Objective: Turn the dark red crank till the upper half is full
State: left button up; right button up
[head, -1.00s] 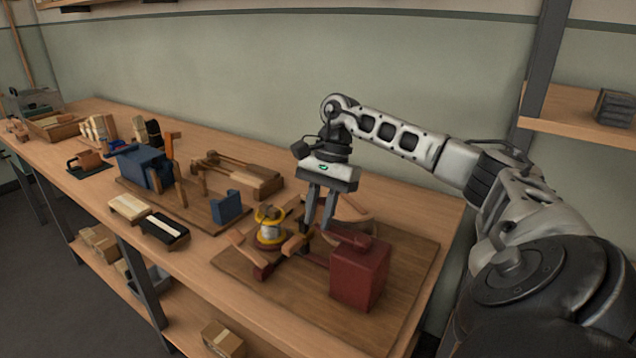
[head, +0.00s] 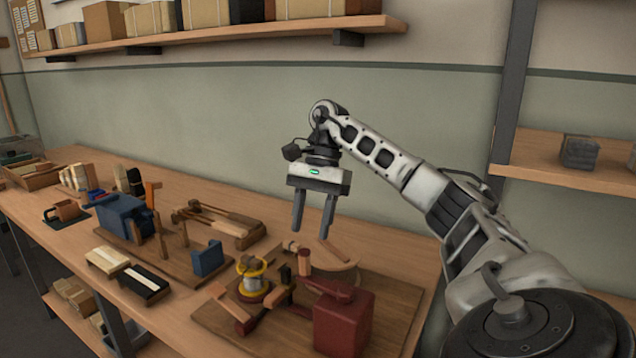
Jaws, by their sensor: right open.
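The dark red machine has a box body (head: 343,322) near the front right of the bench. A dark red crank arm (head: 330,289) lies across its top, and a short upright wooden handle (head: 304,262) stands at the arm's left end. A yellow-rimmed spool (head: 253,279) stands to the left, with wooden arms around it. I cannot tell which part is the upper half or how full it is. My right gripper (head: 313,230) hangs above the wooden handle, fingers down, apart and empty. My left gripper is out of view.
The machine sits on a brown board (head: 395,310). A blue device (head: 122,217) and a blue block (head: 207,258) stand on another board to the left. Two brush blocks, one pale (head: 107,261) and one black (head: 143,285), lie at the front. A shelf (head: 210,36) runs above.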

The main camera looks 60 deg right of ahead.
pick_arm(q)
jog(key=p, duration=0.1)
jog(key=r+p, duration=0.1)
jog(key=p, duration=0.1)
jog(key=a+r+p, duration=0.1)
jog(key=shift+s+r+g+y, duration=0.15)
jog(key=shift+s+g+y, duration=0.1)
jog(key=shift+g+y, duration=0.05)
pick_arm(e)
jog(key=v, duration=0.7)
jog(key=shift+r, duration=0.1)
